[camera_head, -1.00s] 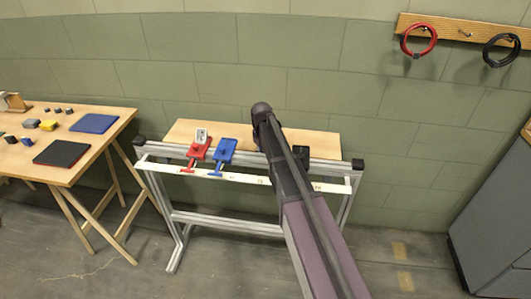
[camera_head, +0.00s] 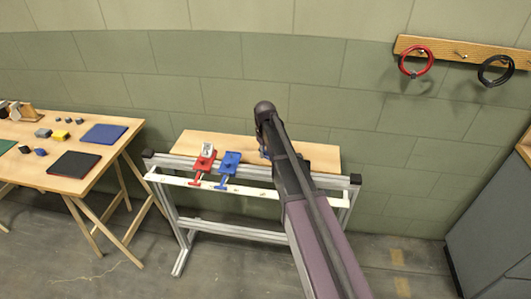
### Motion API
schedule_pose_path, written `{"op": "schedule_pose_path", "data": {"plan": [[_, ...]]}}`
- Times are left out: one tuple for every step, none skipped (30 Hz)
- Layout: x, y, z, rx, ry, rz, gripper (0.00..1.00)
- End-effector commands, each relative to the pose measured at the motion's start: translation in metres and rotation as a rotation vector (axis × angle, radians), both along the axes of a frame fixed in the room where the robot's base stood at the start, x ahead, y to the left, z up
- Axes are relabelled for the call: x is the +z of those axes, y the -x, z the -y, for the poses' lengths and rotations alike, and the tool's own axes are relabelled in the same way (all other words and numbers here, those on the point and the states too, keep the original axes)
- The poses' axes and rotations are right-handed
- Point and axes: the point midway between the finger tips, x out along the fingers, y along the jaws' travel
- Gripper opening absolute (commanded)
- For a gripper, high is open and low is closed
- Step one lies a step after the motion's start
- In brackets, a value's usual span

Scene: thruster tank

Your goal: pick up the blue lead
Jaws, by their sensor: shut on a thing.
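No blue lead can be clearly made out. The wall rack (camera_head: 438,50) holds a red coiled lead (camera_head: 415,62) and a black coiled lead (camera_head: 496,70). The peg (camera_head: 461,55) between them is bare. My arm (camera_head: 290,175) reaches up from the bottom over the right part of the bench, and its rounded joint (camera_head: 264,108) is against the wall background. My gripper is hidden behind the arm, and so is anything in it. A small dark blue patch (camera_head: 263,152) shows at the arm's left side; I cannot tell what it is.
A metal-framed bench (camera_head: 190,141) carries a red clamp (camera_head: 203,163) and a blue clamp (camera_head: 229,163). A wooden table (camera_head: 50,182) on the left holds blocks, a blue mat (camera_head: 104,134) and a dark mat (camera_head: 74,164). A grey cabinet (camera_head: 495,215) stands right. Floor between is open.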

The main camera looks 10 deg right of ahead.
Motion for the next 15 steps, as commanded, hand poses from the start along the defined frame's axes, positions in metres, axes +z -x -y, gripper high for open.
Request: {"op": "schedule_pose_path", "data": {"plan": [[0.009,0.000,0.000,0.000,0.000,0.000,0.00],[0.011,0.000,0.000,0.000,0.000,0.000,0.00],[0.013,0.000,0.000,0.000,0.000,0.000,0.00],[0.015,0.000,0.000,0.000,0.000,0.000,0.00],[0.016,0.000,0.000,0.000,0.000,0.000,0.00],[0.018,0.000,0.000,0.000,0.000,0.000,0.00],[0.019,0.000,0.000,0.000,0.000,0.000,0.00],[0.020,0.000,0.000,0.000,0.000,0.000,0.00],[0.021,0.000,0.000,0.000,0.000,0.000,0.00],[0.021,0.000,0.000,0.000,0.000,0.000,0.00],[0.022,0.000,0.000,0.000,0.000,0.000,0.00],[0.022,0.000,0.000,0.000,0.000,0.000,0.00],[0.022,0.000,0.000,0.000,0.000,0.000,0.00],[0.022,0.000,0.000,0.000,0.000,0.000,0.00],[0.022,0.000,0.000,0.000,0.000,0.000,0.00]]}}
